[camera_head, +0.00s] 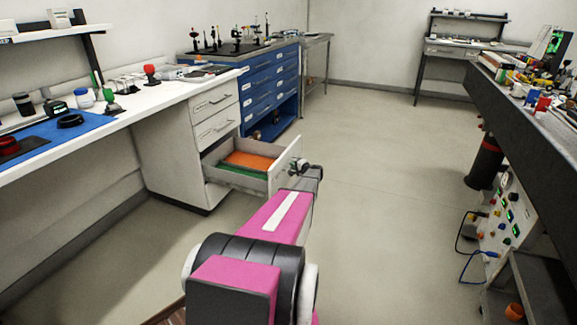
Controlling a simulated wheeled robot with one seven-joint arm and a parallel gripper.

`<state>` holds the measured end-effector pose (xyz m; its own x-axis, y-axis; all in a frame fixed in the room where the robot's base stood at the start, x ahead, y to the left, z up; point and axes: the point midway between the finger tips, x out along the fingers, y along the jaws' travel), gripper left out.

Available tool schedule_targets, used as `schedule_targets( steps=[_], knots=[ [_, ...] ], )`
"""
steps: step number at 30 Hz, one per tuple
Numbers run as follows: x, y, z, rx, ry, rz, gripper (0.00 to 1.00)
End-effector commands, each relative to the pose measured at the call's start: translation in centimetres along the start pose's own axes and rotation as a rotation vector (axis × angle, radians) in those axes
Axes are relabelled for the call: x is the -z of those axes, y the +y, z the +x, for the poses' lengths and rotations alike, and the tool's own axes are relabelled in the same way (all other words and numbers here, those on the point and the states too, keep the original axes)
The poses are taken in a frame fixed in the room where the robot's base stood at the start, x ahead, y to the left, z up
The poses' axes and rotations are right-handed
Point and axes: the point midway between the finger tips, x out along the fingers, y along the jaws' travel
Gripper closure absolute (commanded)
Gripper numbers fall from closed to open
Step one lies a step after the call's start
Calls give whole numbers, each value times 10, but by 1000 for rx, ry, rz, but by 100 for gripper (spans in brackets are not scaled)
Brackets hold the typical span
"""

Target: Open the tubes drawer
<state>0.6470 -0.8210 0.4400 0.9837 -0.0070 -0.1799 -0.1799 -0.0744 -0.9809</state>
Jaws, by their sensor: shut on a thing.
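A drawer (283,169) in the white cabinet (165,152) under the bench on the left stands pulled well out. It is the third front down. An orange item (248,160) and a green item (243,172) lie inside it. The two drawers above it, an upper one (213,101) and a middle one (214,127), are closed. Their labels are too small to read. My gripper (300,167) is at the outer face of the open drawer, shut on its handle. The handle and fingertips are mostly hidden by the wrist and drawer front.
The white bench (150,107) carries jars, small stands and a blue mat (62,132). A blue drawer cabinet (265,92) stands behind. A dark optical table (505,95) with cables is on the right. The floor (380,170) between them is clear.

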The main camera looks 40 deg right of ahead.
Motion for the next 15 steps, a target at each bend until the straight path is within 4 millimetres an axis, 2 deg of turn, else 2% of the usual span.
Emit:
schedule_targets(
  steps=[13,14,15],
  knots=[
    [2,2,-4,-2,-1,0,100],
    [2,2,-4,-2,-1,0,81],
    [2,2,-4,-2,-1,0,68]
  ],
)
